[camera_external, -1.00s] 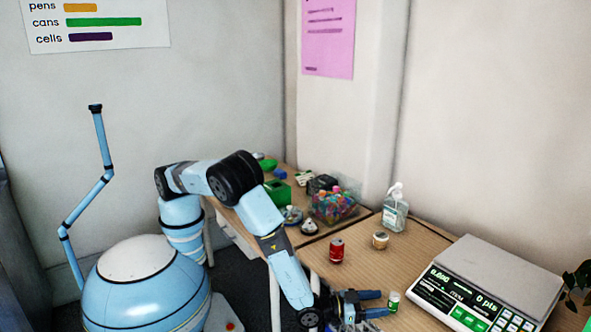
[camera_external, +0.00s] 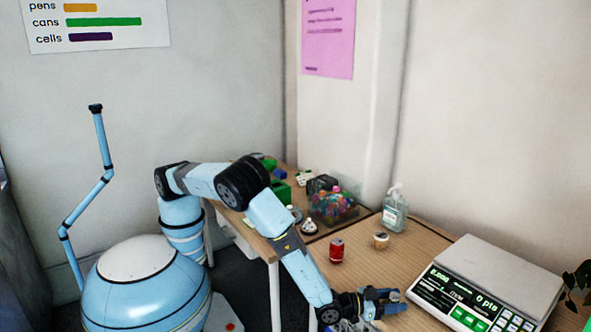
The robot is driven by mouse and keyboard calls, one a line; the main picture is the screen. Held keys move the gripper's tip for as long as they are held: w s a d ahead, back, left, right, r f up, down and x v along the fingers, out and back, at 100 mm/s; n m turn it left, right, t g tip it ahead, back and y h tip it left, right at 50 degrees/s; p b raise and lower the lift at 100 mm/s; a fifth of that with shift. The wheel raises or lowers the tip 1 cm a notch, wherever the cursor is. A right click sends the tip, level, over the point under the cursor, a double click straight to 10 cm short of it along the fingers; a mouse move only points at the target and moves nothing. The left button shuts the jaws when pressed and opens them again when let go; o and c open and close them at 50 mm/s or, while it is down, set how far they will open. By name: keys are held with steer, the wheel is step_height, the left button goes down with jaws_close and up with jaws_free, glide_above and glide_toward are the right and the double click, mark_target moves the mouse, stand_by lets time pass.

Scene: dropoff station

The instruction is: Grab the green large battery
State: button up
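My gripper (camera_external: 388,302) is low over the front of the near wooden table, left of the scale, with its fingers pointing right. The fingers are at the spot where the small green and white battery stood in the earlier view. Only a small pale top (camera_external: 394,295), probably the battery's, shows at the fingertips. Its green side is hidden by the fingers. I cannot tell whether the fingers are closed on it or only around it.
A red can (camera_external: 336,251) and a small jar (camera_external: 381,240) stand behind my gripper. A pump bottle (camera_external: 395,212) and a clear bin of colourful items (camera_external: 333,207) are farther back. The scale (camera_external: 487,290) is at the right. Bare tabletop (camera_external: 420,250) lies between.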

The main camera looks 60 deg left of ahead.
steer(key=c, duration=0.7)
steer(key=shift+c, duration=0.7)
steer(key=shift+r, duration=0.1)
